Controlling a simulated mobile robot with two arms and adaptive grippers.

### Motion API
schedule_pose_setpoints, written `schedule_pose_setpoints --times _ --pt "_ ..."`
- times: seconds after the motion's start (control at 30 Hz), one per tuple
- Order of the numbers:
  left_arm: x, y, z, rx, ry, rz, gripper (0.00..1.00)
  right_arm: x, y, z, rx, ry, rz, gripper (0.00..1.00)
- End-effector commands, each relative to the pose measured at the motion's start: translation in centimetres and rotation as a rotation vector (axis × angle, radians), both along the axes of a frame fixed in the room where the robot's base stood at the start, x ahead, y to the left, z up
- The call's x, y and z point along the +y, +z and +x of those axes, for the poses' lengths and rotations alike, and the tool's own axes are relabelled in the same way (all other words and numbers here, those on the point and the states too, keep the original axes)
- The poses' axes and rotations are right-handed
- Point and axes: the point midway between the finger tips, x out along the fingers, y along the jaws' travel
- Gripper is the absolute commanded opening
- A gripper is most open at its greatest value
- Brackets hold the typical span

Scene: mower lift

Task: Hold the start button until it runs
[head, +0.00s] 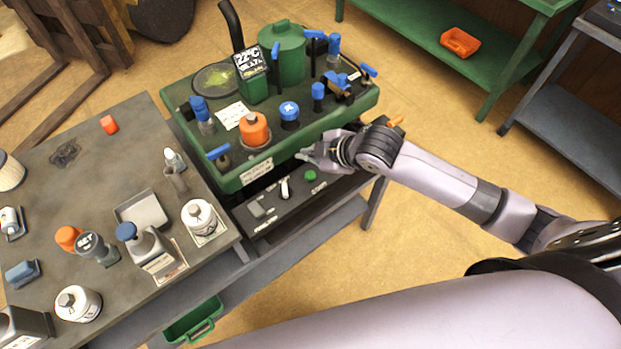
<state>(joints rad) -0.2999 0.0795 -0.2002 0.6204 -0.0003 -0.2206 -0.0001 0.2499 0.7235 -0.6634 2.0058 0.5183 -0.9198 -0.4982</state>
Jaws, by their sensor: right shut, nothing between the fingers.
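The green machine (285,95) stands on a grey stand, with blue handles and caps, an orange cap (254,128) and a display reading about 22°C on top. Its dark control panel (270,217) is at the front, with a light toggle lever (285,188) and a green button (310,175). My right gripper (304,155) is shut and empty, its fingertips pointing left just above and behind the green button in the picture. I cannot tell how far its tips are from the panel, but they do not appear to be on the button. My left gripper is not in view.
A grey table (90,165) at the left holds bottles, a tray (141,211) and orange and blue caps. A green crate (195,320) is low beneath. A green shelf (410,50) with an orange bin (460,42) stands behind right. Floor right of the machine is clear.

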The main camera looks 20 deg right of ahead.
Motion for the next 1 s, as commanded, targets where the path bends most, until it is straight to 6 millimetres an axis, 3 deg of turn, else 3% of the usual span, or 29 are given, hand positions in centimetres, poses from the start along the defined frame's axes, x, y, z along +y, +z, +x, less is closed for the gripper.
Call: schedule_pose_setpoints --times 0.03,0.2,0.5,1.0 --pt "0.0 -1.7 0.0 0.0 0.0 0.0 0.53 0.0 -1.5 0.0 0.0 0.001 0.001 0.0" --pt "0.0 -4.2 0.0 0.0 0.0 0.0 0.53 0.0 -3.6 0.0 -0.001 0.001 0.0 0.0" --pt "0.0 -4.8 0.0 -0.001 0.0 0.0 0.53 0.0 -5.5 0.0 0.0 0.001 0.001 0.0" --pt "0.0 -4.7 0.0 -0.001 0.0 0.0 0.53 0.0 -5.5 0.0 0.0 0.001 0.001 0.0"
